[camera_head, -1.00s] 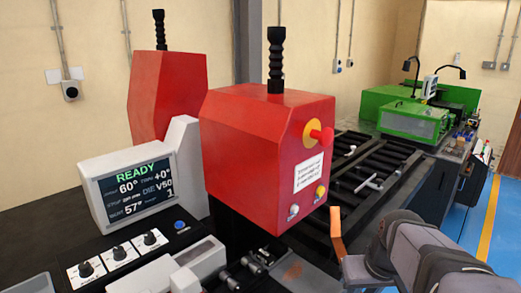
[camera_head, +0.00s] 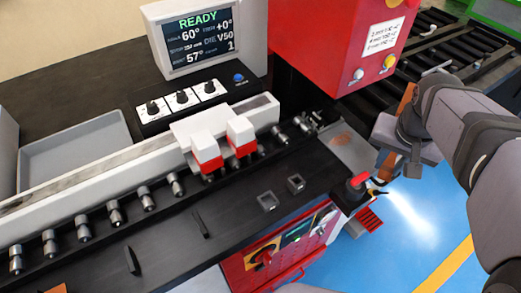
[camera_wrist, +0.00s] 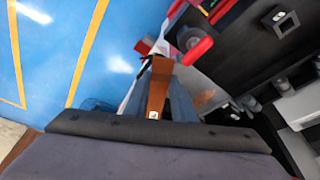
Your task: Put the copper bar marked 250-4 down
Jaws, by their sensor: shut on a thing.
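My gripper (camera_head: 392,152) is shut on a copper bar (camera_head: 385,164), at the right of the head view. The bar sticks out above and below the jaws. In the wrist view the copper bar (camera_wrist: 158,86) points away from the camera between the fingers of my gripper (camera_wrist: 158,100). A small white mark shows on its near end, too small to read. The bar is in the air beside the bender's front right corner, near a red-topped knob (camera_head: 357,181). I cannot tell whether its lower end touches anything.
A grey tray (camera_head: 75,148) lies at the left on the black machine top. The READY screen (camera_head: 200,37) and red bender head (camera_head: 325,45) stand behind. A row of metal pegs (camera_head: 115,211) runs along the bed. Blue floor (camera_head: 405,225) is open at the right.

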